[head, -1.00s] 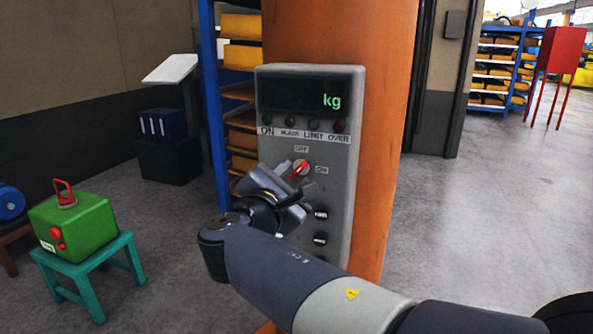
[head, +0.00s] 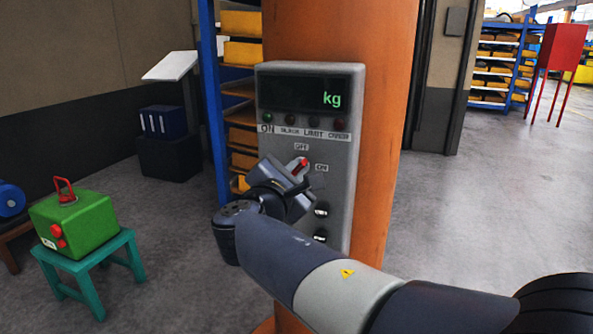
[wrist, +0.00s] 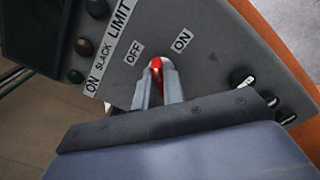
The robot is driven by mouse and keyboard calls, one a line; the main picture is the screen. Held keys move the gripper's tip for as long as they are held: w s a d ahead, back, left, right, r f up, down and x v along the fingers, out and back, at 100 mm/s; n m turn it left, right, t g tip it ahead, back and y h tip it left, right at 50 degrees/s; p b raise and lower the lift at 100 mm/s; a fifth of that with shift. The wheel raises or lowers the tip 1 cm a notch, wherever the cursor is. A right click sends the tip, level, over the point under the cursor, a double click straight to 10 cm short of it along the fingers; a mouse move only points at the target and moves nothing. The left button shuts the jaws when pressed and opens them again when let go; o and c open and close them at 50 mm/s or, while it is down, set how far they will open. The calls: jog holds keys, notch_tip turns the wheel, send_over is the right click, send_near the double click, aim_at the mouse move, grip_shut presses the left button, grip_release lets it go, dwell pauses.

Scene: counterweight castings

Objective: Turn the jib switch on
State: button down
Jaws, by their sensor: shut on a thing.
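The jib switch is a small red lever (head: 302,164) on the grey control box (head: 346,190), between an OFF label (head: 302,147) above and an ON label (head: 321,168) to its right. My gripper (head: 297,174) is at the box face, shut on the lever. In the wrist view the red lever (wrist: 156,72) stands between the two grey fingers (wrist: 157,92). Its tip points between the OFF label (wrist: 134,52) and the ON label (wrist: 182,40). The fingers hide the lower part of the lever.
The box hangs on an orange column (head: 385,130). Its display (head: 312,96) reads "kg" above a row of lamps. Several black switches (head: 320,210) lie below the lever. A green casting (head: 75,222) sits on a teal stool (head: 105,262) at left.

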jog(key=shift+f+b, duration=0.15)
jog(key=shift+b, duration=0.3)
jog(key=shift+f+m+b, duration=0.1)
jog(key=shift+m+b, duration=4.9)
jog(key=shift+b, duration=0.85)
jog(key=c, duration=1.5)
grip_release()
jog(key=shift+s, duration=0.15)
